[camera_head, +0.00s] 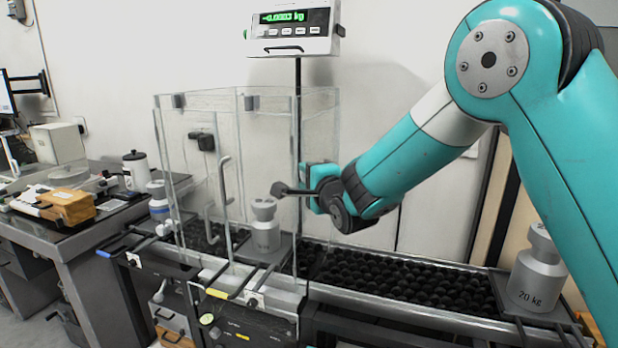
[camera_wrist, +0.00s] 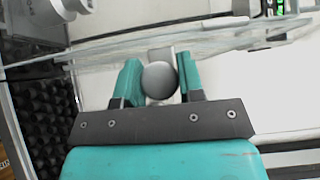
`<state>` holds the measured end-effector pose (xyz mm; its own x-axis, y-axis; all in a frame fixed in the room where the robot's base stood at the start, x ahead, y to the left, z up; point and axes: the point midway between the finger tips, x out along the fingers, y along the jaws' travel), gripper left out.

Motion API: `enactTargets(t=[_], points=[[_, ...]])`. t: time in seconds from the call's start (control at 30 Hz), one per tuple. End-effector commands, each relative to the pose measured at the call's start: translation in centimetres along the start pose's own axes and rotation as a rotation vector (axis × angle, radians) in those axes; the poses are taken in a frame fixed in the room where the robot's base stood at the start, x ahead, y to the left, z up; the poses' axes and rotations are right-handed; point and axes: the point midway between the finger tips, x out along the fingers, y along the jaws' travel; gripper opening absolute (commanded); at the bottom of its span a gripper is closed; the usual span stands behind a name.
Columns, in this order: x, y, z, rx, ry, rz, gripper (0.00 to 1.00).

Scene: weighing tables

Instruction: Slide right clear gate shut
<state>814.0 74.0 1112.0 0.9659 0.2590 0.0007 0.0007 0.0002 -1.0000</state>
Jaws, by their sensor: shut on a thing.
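The clear weighing enclosure stands on the bench left of my arm. Its right clear gate (camera_head: 318,125) is the upright pane at the right end in the head view. My gripper (camera_head: 316,190) is at that pane, with a dark bar reaching left from it. In the wrist view, my gripper (camera_wrist: 160,82) has its two teal fingers shut on a round grey knob (camera_wrist: 159,80). The clear pane's edge (camera_wrist: 230,42) runs just beyond the fingers. How far the gate stands open I cannot tell.
A grey weight (camera_head: 265,232) stands within the enclosure's outline. A scale display (camera_head: 293,30) is above. A black roller track (camera_head: 400,280) runs right to a 20 kg weight (camera_head: 537,275). A side table (camera_head: 75,240) with boxes is at left.

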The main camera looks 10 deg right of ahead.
Motion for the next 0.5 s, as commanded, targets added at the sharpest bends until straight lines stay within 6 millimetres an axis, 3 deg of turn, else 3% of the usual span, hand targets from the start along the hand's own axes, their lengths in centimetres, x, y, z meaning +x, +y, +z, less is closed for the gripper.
enactTargets(t=[0.27, 0.5], points=[[0.0, 4.1, 0.0, 0.0, 0.0, 0.003, 0.0], [-0.1, 10.0, 0.0, 0.0, 0.0, 0.004, 0.0]])
